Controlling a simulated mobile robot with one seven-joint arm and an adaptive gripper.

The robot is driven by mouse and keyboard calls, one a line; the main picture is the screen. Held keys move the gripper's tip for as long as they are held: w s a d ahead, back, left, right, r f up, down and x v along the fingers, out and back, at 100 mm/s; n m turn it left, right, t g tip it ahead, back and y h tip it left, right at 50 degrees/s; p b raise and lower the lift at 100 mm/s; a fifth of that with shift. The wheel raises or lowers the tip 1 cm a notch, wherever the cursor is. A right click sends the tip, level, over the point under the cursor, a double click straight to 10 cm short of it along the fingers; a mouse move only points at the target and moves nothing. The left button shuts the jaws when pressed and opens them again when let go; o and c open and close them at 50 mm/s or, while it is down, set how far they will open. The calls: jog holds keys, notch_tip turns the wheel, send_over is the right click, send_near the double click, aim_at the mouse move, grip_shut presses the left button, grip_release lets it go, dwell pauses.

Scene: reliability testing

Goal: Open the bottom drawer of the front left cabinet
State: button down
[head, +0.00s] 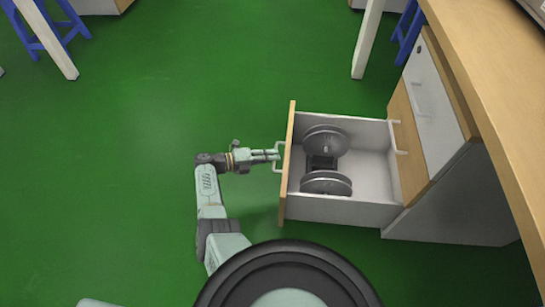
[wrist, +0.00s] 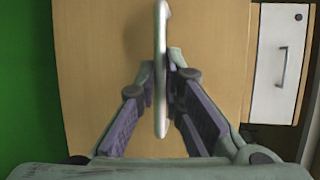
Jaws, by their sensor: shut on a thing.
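The bottom drawer (head: 366,165) of the cabinet (head: 455,205) stands well pulled out in the head view. Its wood front faces left and has a white bar handle (head: 277,169). My gripper (head: 272,155) is at that handle, outside the drawer front. In the wrist view the handle (wrist: 161,35) runs between the fingers of my gripper (wrist: 163,85), which are shut on it. The wood drawer front (wrist: 95,60) fills most of the wrist view behind it.
A wooden worktop (head: 485,60) overhangs at right. Green floor (head: 130,150) is clear to the left. Table legs (head: 368,40) stand at the back.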

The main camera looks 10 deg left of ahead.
jog(key=c, duration=1.7)
grip_release()
jog(key=v, duration=1.2)
jog(key=shift+r, duration=0.1)
